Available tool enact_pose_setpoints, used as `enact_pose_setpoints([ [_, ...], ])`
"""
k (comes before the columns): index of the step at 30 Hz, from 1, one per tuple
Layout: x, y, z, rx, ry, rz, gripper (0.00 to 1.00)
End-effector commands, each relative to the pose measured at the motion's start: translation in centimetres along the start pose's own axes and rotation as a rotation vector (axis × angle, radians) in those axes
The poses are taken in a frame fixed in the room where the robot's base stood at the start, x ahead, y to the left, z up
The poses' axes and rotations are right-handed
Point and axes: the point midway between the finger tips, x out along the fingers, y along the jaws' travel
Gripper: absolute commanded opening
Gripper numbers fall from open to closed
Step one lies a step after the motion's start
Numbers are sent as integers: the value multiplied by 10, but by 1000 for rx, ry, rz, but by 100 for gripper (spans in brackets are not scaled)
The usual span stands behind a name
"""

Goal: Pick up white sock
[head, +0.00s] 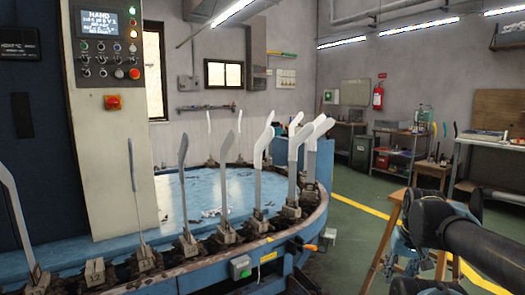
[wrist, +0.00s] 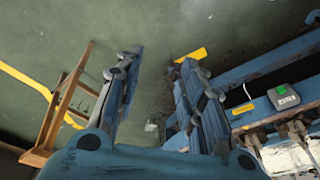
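Pale foot-shaped boards stand upright along the curved edge of the blue machine in the head view. The ones at the right end look whiter on their upper parts, as if covered by a white sock (head: 264,140), with another at the far right (head: 314,134). At this size I cannot clearly tell cloth from bare board. My gripper (wrist: 162,58) is open in the wrist view, its two blue-grey fingers apart with green floor between them. Nothing is held. In the head view my dark arm is at the right, away from the boards, and partly hides the gripper.
The blue machine table (head: 235,185) fills the left and middle, with a control panel (head: 105,45) behind. A wooden stool (head: 375,245) stands near my arm and also shows in the wrist view (wrist: 62,105). A grey-green box (wrist: 283,97) is on the machine's side. Green floor lies between.

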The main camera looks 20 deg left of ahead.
Motion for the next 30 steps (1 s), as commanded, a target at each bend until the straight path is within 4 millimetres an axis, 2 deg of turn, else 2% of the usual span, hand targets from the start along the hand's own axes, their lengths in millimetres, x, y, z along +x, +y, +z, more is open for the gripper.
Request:
enact_pose_setpoints([
  [2, -7, -20, -22, 52, 37, -72, 36],
  [5, -22, -62, -59, 174, 93, -218, 36],
  [9, -55, -133, -116, 407, 128, -478, 36],
  [14, -102, -208, -177, 703, 78, -777, 36],
  [18, -144, -265, -226, 983, -47, -1021, 36],
  [21, -172, -300, -258, 1191, -180, -1177, 36],
  [25, -200, -338, -296, 1459, -395, -1337, 36],
  [30, -218, -372, -331, 1737, -661, -1450, 36],
])
